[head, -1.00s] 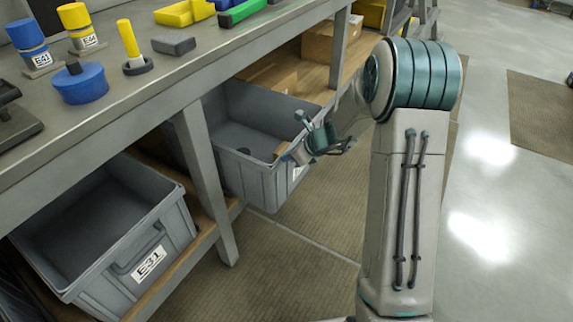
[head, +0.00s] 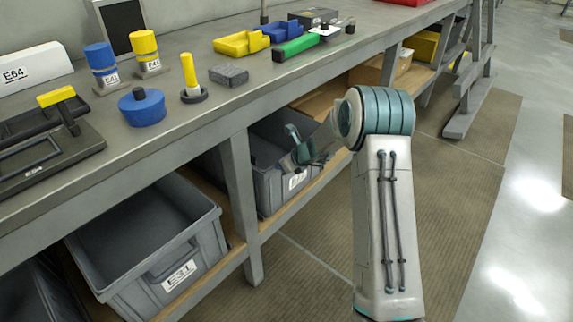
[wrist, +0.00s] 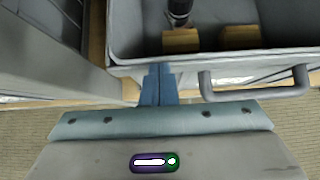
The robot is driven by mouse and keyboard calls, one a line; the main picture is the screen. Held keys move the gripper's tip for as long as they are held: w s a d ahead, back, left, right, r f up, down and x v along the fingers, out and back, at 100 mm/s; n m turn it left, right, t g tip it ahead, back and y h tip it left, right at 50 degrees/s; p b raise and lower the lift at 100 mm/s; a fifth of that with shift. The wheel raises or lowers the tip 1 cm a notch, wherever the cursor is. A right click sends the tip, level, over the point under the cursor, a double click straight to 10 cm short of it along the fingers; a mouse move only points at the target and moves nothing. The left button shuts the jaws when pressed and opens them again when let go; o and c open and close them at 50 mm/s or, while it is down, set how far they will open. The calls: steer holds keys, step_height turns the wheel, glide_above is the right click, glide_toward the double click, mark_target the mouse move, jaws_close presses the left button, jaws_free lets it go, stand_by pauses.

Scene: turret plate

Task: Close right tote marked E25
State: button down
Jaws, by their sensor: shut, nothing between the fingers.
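The right grey tote (head: 270,192) sits on the lower shelf under the bench, just right of the bench leg. Its white label (head: 298,180) is partly visible but too small to read. My gripper (head: 297,150) is at the tote's front side, with its fingers shut and empty. In the wrist view the blue fingertips (wrist: 158,72) meet the tote's front rim (wrist: 190,69), left of its handle (wrist: 255,88); whether they touch is unclear. Brown blocks (wrist: 180,41) and a dark cylindrical item (wrist: 179,10) lie inside the tote.
Another grey tote (head: 150,262), marked E31, sticks out left of the bench leg (head: 241,195). The bench top (head: 185,95) above carries blue and yellow parts and trays. Open floor (head: 450,185) lies to the right.

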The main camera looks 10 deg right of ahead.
steer(key=shift+w+a+r, duration=0.1)
steer(key=shift+a+r, duration=0.15)
steer(key=shift+a, duration=0.2)
steer(key=shift+d, duration=0.1)
steer(key=s+d+r+p, duration=0.1)
steer(key=s+d+r, duration=0.6)
steer(key=s+d, duration=0.1)
steer(key=s+a+r+n+g+h+p, duration=0.1)
steer(key=s+a+r+n+g+p, duration=0.25)
steer(key=s+r+n+p, duration=1.2)
steer(key=s+d+r+n+h+p, duration=0.2)
steer(key=s+r+n, duration=0.4)
steer(key=s+r, duration=0.2)
steer(key=s+d+r+n+h+p, duration=0.2)
steer(key=s+r+n, duration=0.3)
steer(key=s+r, duration=0.3)
steer(key=s+h, duration=0.1)
steer(key=s, duration=0.2)
steer(key=shift+d+r+n+p, duration=0.15)
steer(key=shift+r+n+p, duration=0.2)
steer(key=shift+p, duration=0.05)
